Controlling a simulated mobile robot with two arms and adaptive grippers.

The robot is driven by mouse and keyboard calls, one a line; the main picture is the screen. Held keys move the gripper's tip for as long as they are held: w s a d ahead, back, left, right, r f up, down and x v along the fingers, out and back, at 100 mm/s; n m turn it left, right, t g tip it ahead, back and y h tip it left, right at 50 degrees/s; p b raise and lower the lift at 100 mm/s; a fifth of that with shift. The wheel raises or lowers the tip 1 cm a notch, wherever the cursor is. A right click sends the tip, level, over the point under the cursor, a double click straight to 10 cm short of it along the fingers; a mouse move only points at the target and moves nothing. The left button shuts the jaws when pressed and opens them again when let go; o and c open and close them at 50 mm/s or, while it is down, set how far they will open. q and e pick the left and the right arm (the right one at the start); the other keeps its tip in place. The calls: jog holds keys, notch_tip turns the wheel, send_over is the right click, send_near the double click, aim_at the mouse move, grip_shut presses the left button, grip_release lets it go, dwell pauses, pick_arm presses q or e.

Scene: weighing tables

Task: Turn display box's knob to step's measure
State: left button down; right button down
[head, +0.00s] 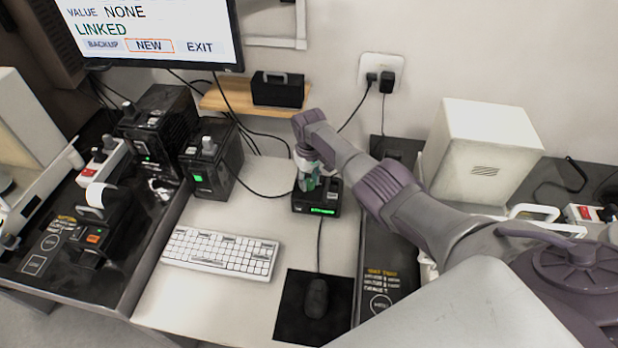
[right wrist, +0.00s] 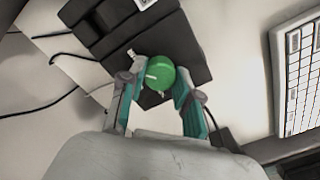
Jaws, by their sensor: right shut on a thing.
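The display box (head: 327,203) is a small black box with a lit green readout, on the white table behind the mouse. Its knob shows as a round green cap with a white pointer mark (right wrist: 158,73) in the right wrist view. My right gripper (head: 310,182) comes down on the box from above. In the right wrist view its two teal fingers (right wrist: 160,90) stand on either side of the knob and are shut on it. The monitor (head: 150,30) reads VALUE NONE and LINKED, with NEW outlined in orange. The digits on the box are too small to read. My left gripper is not in view.
A white keyboard (head: 222,253) and a black mouse (head: 316,297) on a dark pad lie in front of the box. Black boxes with knobs (head: 211,160) stand at the left. A cream cabinet (head: 487,150) stands at the right. Cables run behind the box.

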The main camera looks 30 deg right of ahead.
aim_at(309, 182)
jog(key=shift+r+m, duration=0.1)
jog(key=shift+m, duration=1)
jog(key=shift+w, duration=0.1)
jog(key=c, duration=0.8)
grip_release()
notch_tip(309, 182, up, 12)
jog(key=shift+p, duration=0.35)
